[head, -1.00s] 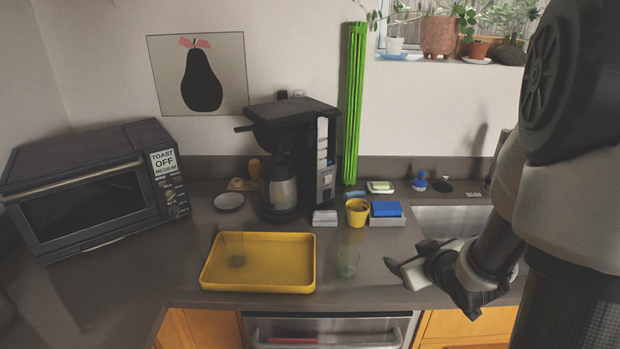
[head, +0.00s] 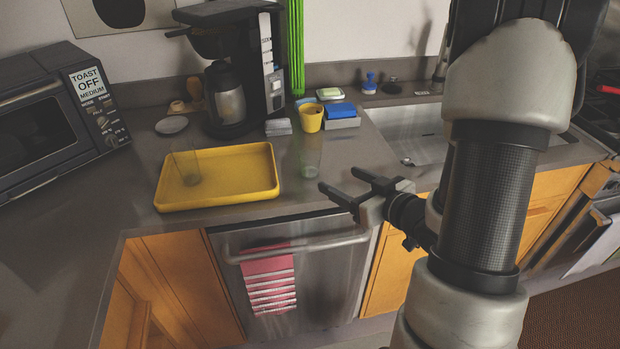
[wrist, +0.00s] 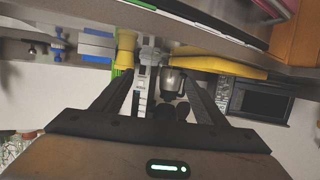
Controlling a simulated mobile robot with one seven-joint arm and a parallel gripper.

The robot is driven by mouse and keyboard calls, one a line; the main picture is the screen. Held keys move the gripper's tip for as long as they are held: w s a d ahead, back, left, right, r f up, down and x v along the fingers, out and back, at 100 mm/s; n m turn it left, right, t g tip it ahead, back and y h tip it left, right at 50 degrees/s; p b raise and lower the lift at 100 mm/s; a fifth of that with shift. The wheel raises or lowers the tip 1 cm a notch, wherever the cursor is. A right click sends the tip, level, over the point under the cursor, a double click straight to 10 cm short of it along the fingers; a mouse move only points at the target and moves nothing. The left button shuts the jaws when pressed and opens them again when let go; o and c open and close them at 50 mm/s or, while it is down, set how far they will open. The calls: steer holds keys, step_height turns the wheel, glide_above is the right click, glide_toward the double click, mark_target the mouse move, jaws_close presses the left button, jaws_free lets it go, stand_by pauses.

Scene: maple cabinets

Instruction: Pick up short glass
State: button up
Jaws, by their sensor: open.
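A clear, faintly green glass (head: 311,158) stands upright on the grey counter, just right of the yellow tray. Another clear glass (head: 186,168) stands inside the yellow tray (head: 262,187), near its left end. Which is shorter is hard to judge. My gripper (head: 338,180) is open and empty at the counter's front edge, to the right of and nearer than the counter glass, apart from it. In the wrist view my gripper's spread fingers (wrist: 158,78) point toward the coffee maker (wrist: 171,84); I cannot clearly make out a glass between them.
Behind the glass are a yellow cup (head: 311,119), a blue sponge (head: 340,110) and the coffee maker (head: 228,100). The sink (head: 405,135) lies to the right. A dishwasher with a bar handle (head: 300,245) and pink towel (head: 269,278) is below the counter edge.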

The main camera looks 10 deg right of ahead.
mark_target(316, 166)
steer(key=x, duration=0.8)
steer(key=shift+w+a+f, duration=0.1)
steer(key=shift+w+a, duration=0.2)
steer(key=shift+r+x, duration=0.2)
steer(key=shift+x, duration=1.1)
steer(key=shift+r+x, duration=0.15)
steer(key=shift+x, duration=1.15)
steer(key=shift+a, duration=0.15)
steer(key=c, duration=1.2)
